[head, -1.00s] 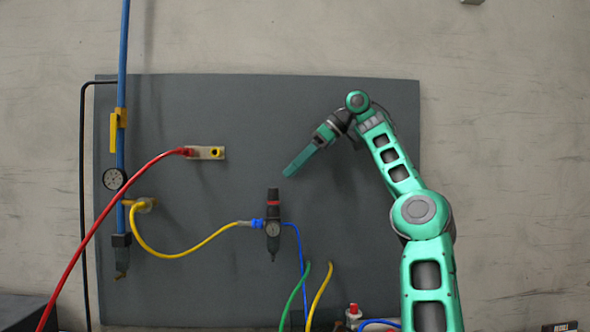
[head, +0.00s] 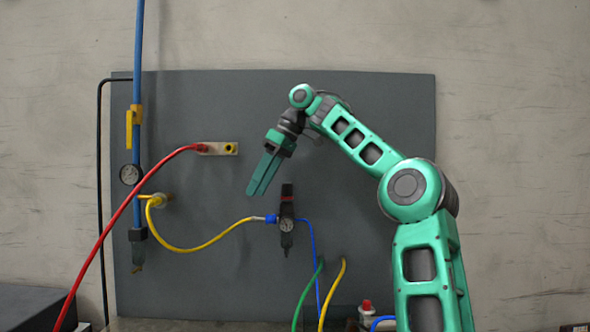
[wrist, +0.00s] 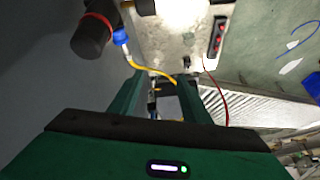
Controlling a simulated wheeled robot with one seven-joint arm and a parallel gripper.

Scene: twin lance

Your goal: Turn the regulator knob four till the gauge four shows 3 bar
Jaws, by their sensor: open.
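The regulator (head: 287,208) hangs on the grey panel, with a dark knob (head: 287,190) on top and a red ring under it. Its small round gauge (head: 286,225) faces me; the reading is too small to tell. I see no number on either. In the wrist view the dark regulator knob (wrist: 92,37) with its red ring is at the upper left, outside the fingers. My gripper (head: 256,193) is open and empty, pointing down, just left of the knob in the picture. In the wrist view its two fingers (wrist: 160,88) stand apart with hoses seen between them.
A yellow hose (head: 205,246) enters the regulator from the left, and a blue hose leaves right. A red hose (head: 115,222) arcs at left. A blue pipe (head: 138,70) carries a yellow valve handle (head: 133,130) and another gauge (head: 130,174).

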